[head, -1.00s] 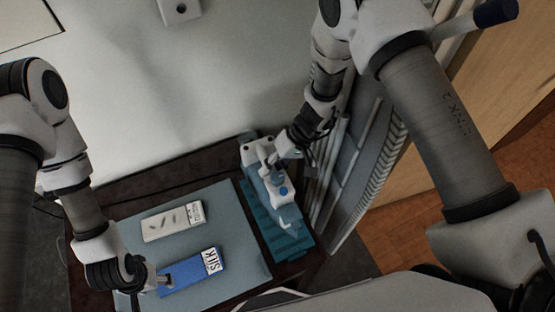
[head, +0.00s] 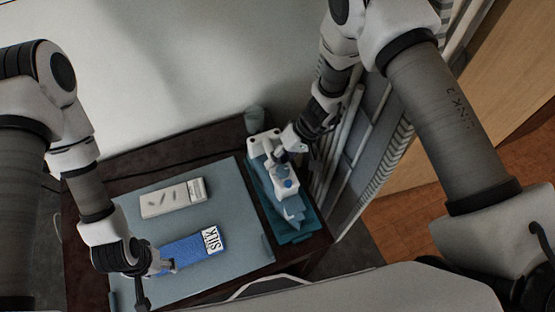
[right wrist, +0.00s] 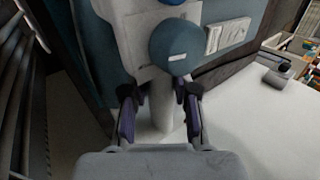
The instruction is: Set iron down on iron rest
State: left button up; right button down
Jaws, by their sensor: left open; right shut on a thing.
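My right gripper (head: 287,150) is shut on the handle of the white and blue iron (head: 286,188). The iron is over the teal iron rest (head: 304,231), its tip pointing toward the bottom of the head view. Whether its sole touches the rest is hidden. In the right wrist view my gripper (right wrist: 160,115) has its fingers on both sides of the pale handle, with the iron's body (right wrist: 115,20) beyond. My left gripper (head: 160,266) is open at the left end of the blue SILK block (head: 193,249) on the grey-blue mat.
A white labelled block (head: 172,198) lies on the grey-blue mat (head: 228,190) on the dark table (head: 140,168). Slatted panels (head: 375,150) stand close on the right.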

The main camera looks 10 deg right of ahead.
jog(key=shift+r, duration=0.1)
jog(key=shift+f+b, duration=0.35)
jog(key=shift+f, duration=0.05)
dwell(0.5)
jog(key=c, duration=0.8)
grip_release()
